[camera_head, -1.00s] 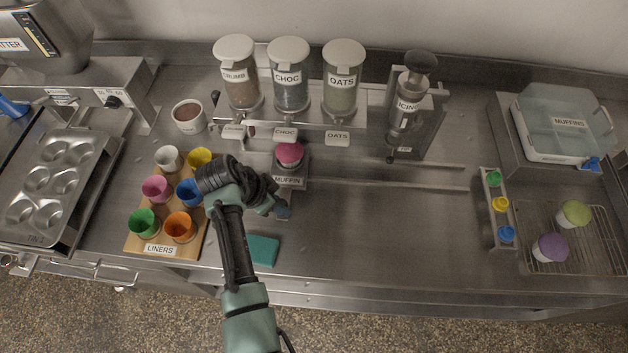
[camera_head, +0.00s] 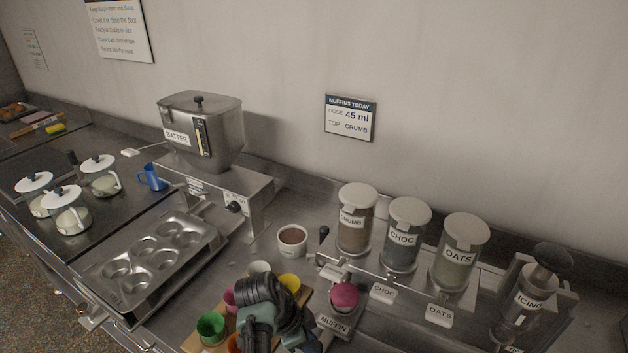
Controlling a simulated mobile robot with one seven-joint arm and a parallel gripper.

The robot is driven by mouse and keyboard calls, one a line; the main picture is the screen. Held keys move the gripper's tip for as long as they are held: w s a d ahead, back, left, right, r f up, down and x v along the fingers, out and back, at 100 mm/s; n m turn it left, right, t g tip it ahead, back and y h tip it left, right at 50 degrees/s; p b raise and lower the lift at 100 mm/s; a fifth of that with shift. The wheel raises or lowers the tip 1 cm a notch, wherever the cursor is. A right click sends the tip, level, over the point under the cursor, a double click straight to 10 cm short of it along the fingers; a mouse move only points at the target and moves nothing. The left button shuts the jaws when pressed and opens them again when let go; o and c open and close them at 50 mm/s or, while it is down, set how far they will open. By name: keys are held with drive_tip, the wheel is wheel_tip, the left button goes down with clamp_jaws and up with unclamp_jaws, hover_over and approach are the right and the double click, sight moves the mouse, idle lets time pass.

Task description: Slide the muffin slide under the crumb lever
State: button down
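The muffin slide (camera_head: 334,322), a metal carrier labelled MUFFIN, holds a muffin with a pink top (camera_head: 344,296). It stands in front of the dispensers, left of the CHOC plate and close to the plate under the CRUMB canister (camera_head: 354,224). I cannot tell whether it is lined up with the crumb lever. A dark knob (camera_head: 324,232) stands left of the CRUMB canister. My gripper (camera_head: 297,333) is low in the picture, just left of the slide's front end. Its fingers are mostly hidden by its dark body, and contact with the slide cannot be made out.
Coloured liner cups, such as the green one (camera_head: 211,327), stand left of and behind my gripper. CHOC (camera_head: 403,238) and OATS (camera_head: 459,253) canisters stand to the right. A brown-filled cup (camera_head: 292,240) is behind. A wall sign (camera_head: 350,118) reads 45 ml, CRUMB.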

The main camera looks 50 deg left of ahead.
drive_tip(key=c, duration=0.5)
unclamp_jaws()
drive_tip(key=shift+a, duration=0.25)
drive_tip(key=v, duration=1.3)
drive_tip(key=shift+s, duration=0.1)
